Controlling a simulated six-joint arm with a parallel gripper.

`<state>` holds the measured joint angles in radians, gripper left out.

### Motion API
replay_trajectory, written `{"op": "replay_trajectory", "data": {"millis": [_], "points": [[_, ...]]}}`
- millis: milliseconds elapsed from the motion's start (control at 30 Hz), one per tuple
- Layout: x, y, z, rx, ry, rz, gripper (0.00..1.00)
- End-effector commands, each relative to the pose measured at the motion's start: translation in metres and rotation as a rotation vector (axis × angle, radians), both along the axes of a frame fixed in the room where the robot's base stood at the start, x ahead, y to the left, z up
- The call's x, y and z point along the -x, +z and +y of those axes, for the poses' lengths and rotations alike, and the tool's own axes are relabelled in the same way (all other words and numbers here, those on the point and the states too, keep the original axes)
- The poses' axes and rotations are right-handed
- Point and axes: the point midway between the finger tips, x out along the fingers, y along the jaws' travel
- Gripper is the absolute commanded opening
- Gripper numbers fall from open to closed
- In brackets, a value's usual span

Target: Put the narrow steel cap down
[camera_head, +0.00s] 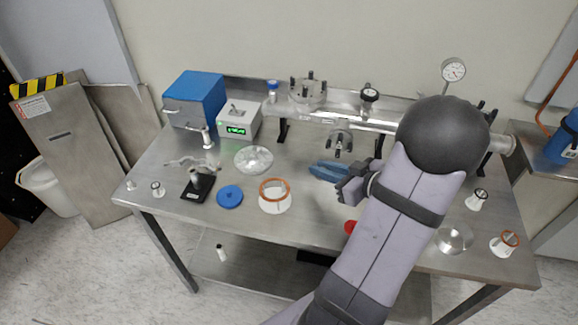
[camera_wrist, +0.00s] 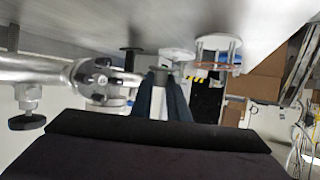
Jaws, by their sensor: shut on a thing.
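My gripper (camera_head: 314,170) is over the middle of the bench, its blue fingers pointing left, below the steel pipe. In the wrist view, its two dark blue fingers (camera_wrist: 163,74) are close together, shut on a small greyish piece (camera_wrist: 162,70), which I take to be the narrow steel cap. The fingers hide most of it. In the head view I cannot make out the held cap, nor tell whether it touches the bench (camera_head: 300,228).
The steel pipe (camera_head: 335,117) runs behind. A red piece (camera_head: 350,227) lies near the front edge, partly behind my arm.

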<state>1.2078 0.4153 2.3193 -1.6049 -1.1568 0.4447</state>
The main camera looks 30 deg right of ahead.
Motion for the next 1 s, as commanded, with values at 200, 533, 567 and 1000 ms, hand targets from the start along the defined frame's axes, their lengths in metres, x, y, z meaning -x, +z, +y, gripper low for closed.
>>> {"op": "replay_trajectory", "data": {"millis": [200,533,567,1000], "points": [[-0.041,-0.023,0.012,-0.001,0.009,0.002,0.0],[-0.089,-0.048,0.021,0.001,0.004,0.001,0.0],[-0.091,-0.049,0.022,0.002,0.004,0.001,0.0],[-0.108,-0.058,0.026,0.001,0.005,0.001,0.0]]}}
